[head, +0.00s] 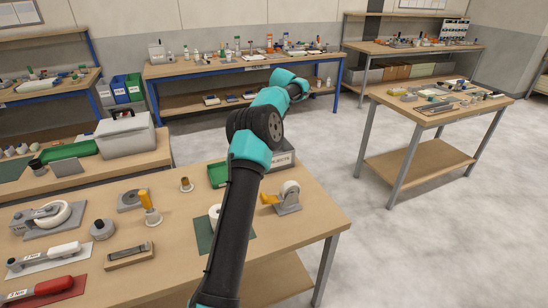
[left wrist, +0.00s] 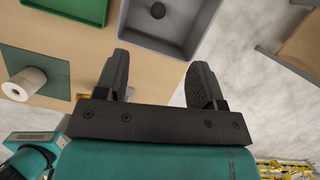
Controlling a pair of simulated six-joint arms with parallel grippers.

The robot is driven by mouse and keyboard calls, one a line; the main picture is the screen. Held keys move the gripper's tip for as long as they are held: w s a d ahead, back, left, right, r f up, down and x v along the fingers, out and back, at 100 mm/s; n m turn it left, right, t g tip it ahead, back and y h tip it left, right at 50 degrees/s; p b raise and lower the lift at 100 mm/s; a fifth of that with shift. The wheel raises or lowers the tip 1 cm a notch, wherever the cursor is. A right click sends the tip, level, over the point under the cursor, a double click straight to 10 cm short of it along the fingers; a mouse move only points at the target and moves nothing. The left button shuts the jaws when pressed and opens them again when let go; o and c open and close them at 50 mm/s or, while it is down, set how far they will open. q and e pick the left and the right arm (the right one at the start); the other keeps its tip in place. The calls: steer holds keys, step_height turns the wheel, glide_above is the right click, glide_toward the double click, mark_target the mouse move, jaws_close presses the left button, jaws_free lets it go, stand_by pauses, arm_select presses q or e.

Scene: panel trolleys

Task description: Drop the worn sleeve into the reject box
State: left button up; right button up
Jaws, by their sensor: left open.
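The grey reject box (head: 283,160) stands at the far right of the near table, partly hidden behind my left arm in the head view. In the left wrist view the box (left wrist: 205,30) lies beyond my fingers, its inside partly visible. A small dark grey round piece (left wrist: 158,10), which looks like the worn sleeve, lies inside it at the upper left. My left gripper (left wrist: 160,62) is open, with nothing between its fingers, beside the box in that view. In the head view I cannot make out its fingers. My right gripper is in neither view.
A green tray (head: 218,174) stands beside the reject box. A white roll (head: 215,212) on a green mat and a tape dispenser (head: 288,200) are close to my arm.

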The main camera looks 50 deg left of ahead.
arm_select(q)
steer(key=v, duration=0.3)
steer(key=shift+d+r, duration=0.1)
steer(key=shift+r, duration=0.1)
stand_by(0.6)
